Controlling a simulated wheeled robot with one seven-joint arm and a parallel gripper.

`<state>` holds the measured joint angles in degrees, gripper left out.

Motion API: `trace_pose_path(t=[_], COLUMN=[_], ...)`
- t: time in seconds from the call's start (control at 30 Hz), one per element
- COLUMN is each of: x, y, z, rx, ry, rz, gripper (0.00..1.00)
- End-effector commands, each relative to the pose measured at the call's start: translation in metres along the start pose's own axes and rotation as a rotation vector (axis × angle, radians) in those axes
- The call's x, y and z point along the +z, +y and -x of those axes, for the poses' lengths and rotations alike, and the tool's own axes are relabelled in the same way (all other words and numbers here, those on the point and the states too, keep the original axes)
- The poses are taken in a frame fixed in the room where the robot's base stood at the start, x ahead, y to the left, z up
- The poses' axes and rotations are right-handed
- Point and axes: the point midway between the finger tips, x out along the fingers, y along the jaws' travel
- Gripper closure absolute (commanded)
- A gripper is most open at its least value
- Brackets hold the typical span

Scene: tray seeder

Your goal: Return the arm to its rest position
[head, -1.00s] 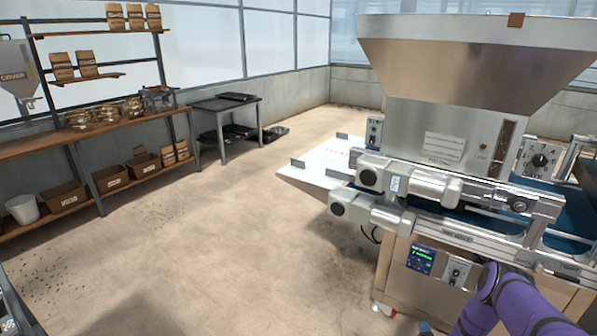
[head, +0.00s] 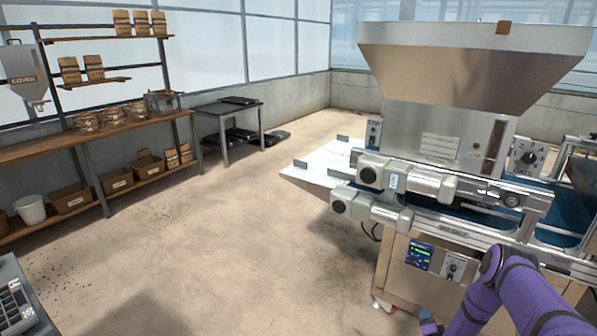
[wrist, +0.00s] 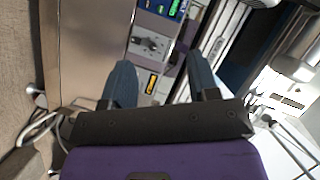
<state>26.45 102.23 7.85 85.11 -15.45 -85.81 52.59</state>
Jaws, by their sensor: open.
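My purple arm shows at the lower right of the head view, bent in front of the tray seeder (head: 408,280). My gripper (wrist: 162,82) fills the lower middle of the wrist view. Its two dark fingers stand apart with nothing between them. Beyond the fingers are the seeder's control panel (wrist: 150,45) and metal cabinet side (wrist: 90,50). In the head view only a small blue-grey part of the gripper shows at the bottom edge, beside the arm. I cannot tell the distance from the fingers to the panel.
The seeder's hopper (head: 470,65) and blue conveyor (head: 555,220) stand at the right. A wooden shelf (head: 95,142) with bags and boxes lines the left wall. A dark table (head: 228,108) stands at the back. A grey machine edge (head: 20,295) shows lower left. The floor (head: 220,220) between is clear.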

Motion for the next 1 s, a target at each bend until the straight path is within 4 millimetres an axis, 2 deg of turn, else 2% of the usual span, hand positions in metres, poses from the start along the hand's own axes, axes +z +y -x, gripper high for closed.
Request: trace_pose_path(t=[0.17,0.27,0.53,0.77,1.0], x=[-0.018,-0.030,-0.071,-0.103,-0.133], y=[-0.035,-0.064,-0.165,-0.255,-0.347], z=[-0.025,-0.041,-0.079,-0.089,-0.077], rx=[0.013,0.025,0.076,0.121,0.166], ry=[-0.032,-0.058,-0.146,-0.215,-0.283], rz=[0.049,0.089,0.228,0.347,0.465], gripper=[0.45,0.45,0.45,0.45,0.45])
